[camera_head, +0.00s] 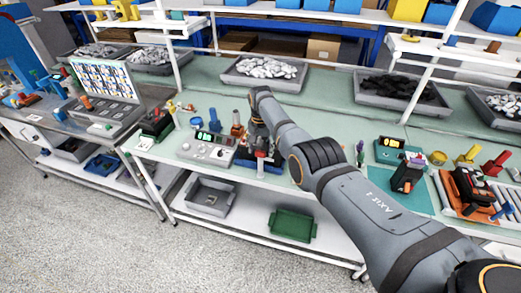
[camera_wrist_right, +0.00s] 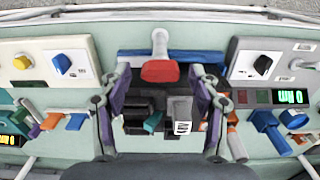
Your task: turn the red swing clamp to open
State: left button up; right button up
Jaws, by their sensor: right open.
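The red swing clamp (camera_wrist_right: 160,71) shows in the right wrist view as a red grip on a pale stem, in front of a blue bar (camera_wrist_right: 205,56). My right gripper (camera_wrist_right: 159,82) is open, with one finger on each side of the red grip; both fingers look apart from it. Below the grip, black and grey blocks (camera_wrist_right: 179,112) sit between the fingers. My left gripper is not in view.
A grey panel with a meter (camera_head: 207,148) stands just left of the fixture. In the wrist view, panels with a yellow knob (camera_wrist_right: 62,63) and a black knob (camera_wrist_right: 262,65) flank the gripper. A teal mat (camera_head: 400,190) lies at right, and grey bins (camera_head: 264,74) stand behind.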

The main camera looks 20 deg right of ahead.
aim_at(261, 151)
notch_tip(261, 151, up, 12)
dwell(0.3)
jog(key=shift+f, duration=0.2)
